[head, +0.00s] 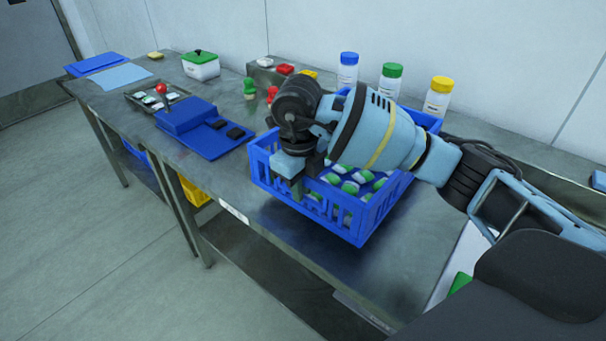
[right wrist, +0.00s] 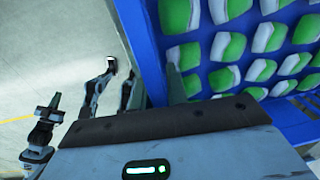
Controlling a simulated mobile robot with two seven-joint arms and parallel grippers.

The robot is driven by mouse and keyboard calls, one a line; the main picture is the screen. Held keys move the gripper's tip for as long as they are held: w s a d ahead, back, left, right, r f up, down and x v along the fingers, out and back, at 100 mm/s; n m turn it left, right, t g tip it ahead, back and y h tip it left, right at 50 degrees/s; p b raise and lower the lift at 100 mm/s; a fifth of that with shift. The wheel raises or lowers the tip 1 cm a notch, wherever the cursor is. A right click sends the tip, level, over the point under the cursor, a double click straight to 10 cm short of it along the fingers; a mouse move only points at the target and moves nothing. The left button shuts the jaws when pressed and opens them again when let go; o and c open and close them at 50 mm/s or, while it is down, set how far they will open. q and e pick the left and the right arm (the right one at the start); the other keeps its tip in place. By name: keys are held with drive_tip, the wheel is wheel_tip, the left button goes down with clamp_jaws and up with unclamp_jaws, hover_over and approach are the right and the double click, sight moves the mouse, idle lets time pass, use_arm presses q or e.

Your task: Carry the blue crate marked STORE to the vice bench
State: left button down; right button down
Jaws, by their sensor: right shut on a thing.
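The blue crate (head: 345,225) is a slatted open box with several green and white pieces inside. It is at the front of the steel bench, close to its edge; I cannot tell whether it rests on the top or hangs just above it. No marking on it is readable. My right gripper (head: 297,188) is shut on the crate's near-left wall, and my arm hides much of the crate. In the right wrist view, the crate's blue wall (right wrist: 152,45) runs up between the fingers, with the pieces to the right. I cannot identify a vice.
Behind the crate stand bottles with blue (head: 348,58), green (head: 392,70) and yellow (head: 441,83) caps. A blue device (head: 188,115), a dark tray (head: 140,95) and a green-lidded box (head: 201,66) occupy the bench's left. Grey floor (head: 90,240) lies open at the left.

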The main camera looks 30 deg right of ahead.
sight(301, 210)
drive_tip(key=shift+w+d+r, duration=0.1)
drive_tip(key=shift+r, duration=0.05)
drive_tip(key=shift+f, duration=1.85)
drive_tip(key=c, duration=1.4)
unclamp_jaws()
drive_tip(key=shift+s+f, duration=0.2)
wheel_tip(301, 210, up, 12)
drive_tip(key=shift+a+p, duration=0.3)
drive_tip(key=shift+a, duration=0.15)
drive_tip(key=shift+s+f, duration=0.15)
